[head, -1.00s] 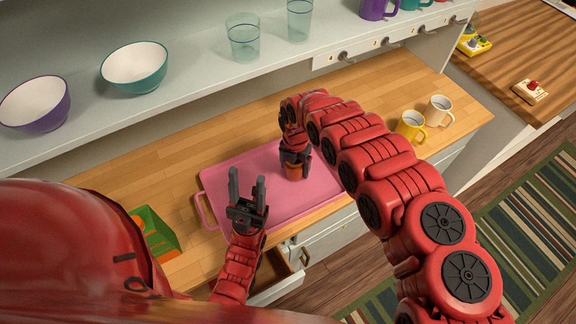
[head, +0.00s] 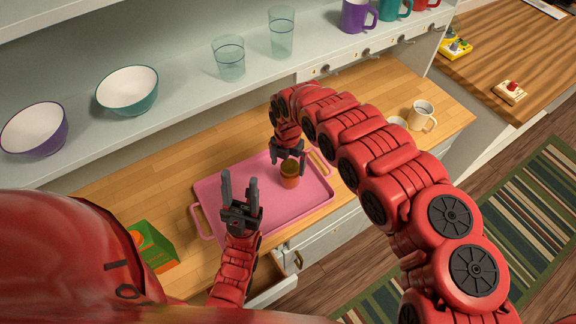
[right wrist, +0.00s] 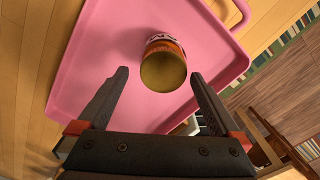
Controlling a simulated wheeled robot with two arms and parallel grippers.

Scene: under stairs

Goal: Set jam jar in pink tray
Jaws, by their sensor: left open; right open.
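The jam jar (head: 289,176), orange-brown with a gold lid, stands in the pink tray (head: 222,205) on the wooden counter. In the right wrist view the jar (right wrist: 163,65) shows its lid and part of its label, on the tray's floor (right wrist: 105,50). My right gripper (head: 288,160) is open just above and behind the jar; in its wrist view the fingers (right wrist: 160,80) are apart, with the jar beyond their tips and clear of them. My left gripper (head: 240,182) is open and empty, pointing up over the tray's front left part.
A green and orange box (head: 153,246) stands left of the tray. Mugs (head: 422,115) stand at the counter's right end, partly behind my right arm. Bowls (head: 127,91) and glasses (head: 229,58) stand on the shelf above. A drawer (head: 272,292) below the counter is open.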

